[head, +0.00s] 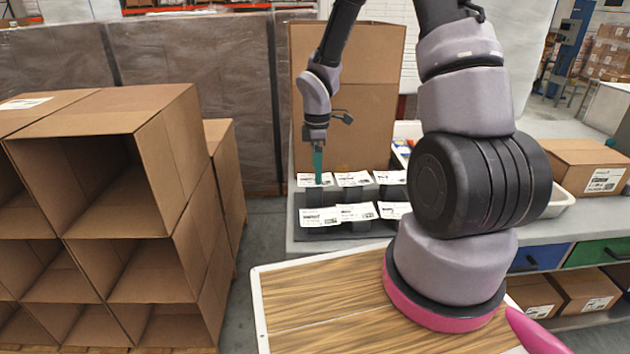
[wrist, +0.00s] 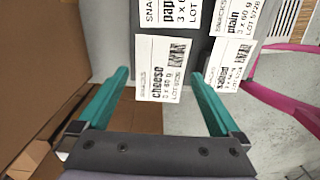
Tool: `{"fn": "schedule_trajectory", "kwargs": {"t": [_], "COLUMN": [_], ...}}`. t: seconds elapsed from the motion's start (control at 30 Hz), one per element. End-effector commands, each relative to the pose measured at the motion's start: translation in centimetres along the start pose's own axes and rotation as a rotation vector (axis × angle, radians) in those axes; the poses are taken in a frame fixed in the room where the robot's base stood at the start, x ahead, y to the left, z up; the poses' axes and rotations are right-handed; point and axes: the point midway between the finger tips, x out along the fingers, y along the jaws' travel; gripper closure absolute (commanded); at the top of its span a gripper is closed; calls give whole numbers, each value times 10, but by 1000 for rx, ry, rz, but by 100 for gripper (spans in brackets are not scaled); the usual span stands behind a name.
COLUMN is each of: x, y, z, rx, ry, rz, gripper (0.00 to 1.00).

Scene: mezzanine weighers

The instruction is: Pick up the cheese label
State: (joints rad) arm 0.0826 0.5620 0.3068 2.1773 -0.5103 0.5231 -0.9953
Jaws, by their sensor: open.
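The cheese label (wrist: 158,68) is a white printed card with a barcode, in the middle of the wrist view. In the head view it appears to be the leftmost label of the back row (head: 306,181), partly covered by my gripper. My gripper (head: 318,180) points down over that label. In the wrist view the two teal fingers of my gripper (wrist: 160,78) are apart, one on each side of the cheese label, with nothing held. I cannot tell whether the fingertips touch the label or the rack.
A dark stepped rack (head: 345,229) holds several labels in two rows. The paprika label (wrist: 167,12), plain label (wrist: 240,18) and another label (wrist: 229,66) are close by. A tall cardboard box (head: 365,120) stands behind. Open cartons (head: 150,200) are stacked at left.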

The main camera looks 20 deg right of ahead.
Motion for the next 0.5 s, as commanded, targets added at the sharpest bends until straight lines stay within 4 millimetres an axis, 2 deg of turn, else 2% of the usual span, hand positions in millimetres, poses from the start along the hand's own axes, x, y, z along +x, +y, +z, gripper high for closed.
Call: {"fn": "schedule_trajectory", "kwargs": {"t": [0.13, 0.37, 0.4, 0.47, 0.5], "x": [14, 16, 16, 16, 16], "y": [0, 0, 0, 0, 0], "z": [0, 0, 0, 0, 0], "rx": [0, 0, 0, 0, 0], "ry": [-1, 0, 0, 0, 0], "rz": [-1, 0, 0, 0, 0], "gripper": [0, 0, 8, 31, 46]}}
